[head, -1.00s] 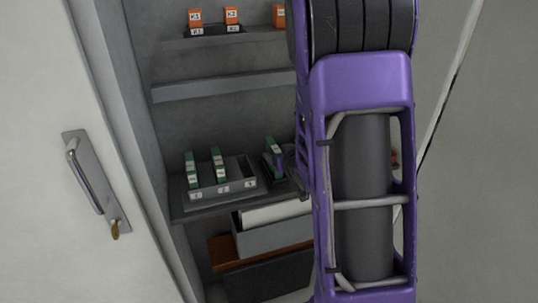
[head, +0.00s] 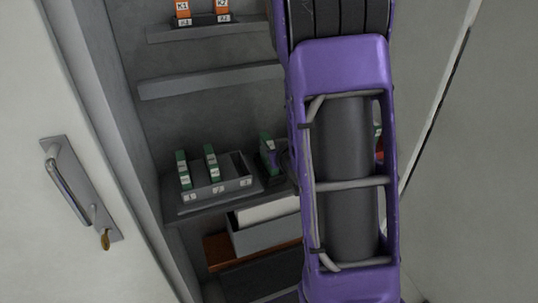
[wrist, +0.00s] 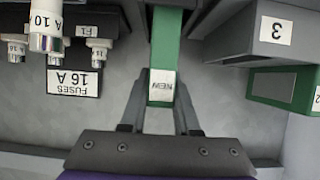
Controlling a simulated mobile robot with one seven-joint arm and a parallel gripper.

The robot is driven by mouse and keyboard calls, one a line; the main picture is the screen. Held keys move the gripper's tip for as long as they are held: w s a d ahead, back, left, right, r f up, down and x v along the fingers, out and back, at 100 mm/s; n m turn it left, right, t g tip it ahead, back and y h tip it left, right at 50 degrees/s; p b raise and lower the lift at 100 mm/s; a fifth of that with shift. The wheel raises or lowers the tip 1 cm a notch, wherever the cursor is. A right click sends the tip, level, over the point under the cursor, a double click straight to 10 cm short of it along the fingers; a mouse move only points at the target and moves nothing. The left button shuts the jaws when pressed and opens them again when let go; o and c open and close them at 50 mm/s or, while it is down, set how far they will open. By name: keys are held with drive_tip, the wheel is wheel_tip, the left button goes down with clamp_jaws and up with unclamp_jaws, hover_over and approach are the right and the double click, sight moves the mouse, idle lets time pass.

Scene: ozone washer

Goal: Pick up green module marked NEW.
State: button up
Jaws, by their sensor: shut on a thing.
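The green module marked NEW (wrist: 163,50) stands between my gripper's two fingers in the wrist view, its white label upside down there. My gripper (wrist: 162,92) is shut on it. In the head view the green module (head: 266,143) shows upright at the right of the shelf, beside the grey tray. My gripper is mostly hidden behind my purple arm there. I cannot tell whether the module's base touches its holder.
The grey slotted tray (head: 219,187) holds two other green modules (head: 183,170) at its left; its slot marked 3 (wrist: 268,33) is close by. Fuses (wrist: 48,30) sit at the wrist view's upper left. A cabinet door with a handle (head: 70,180) stands at left.

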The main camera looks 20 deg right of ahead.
clamp_jaws()
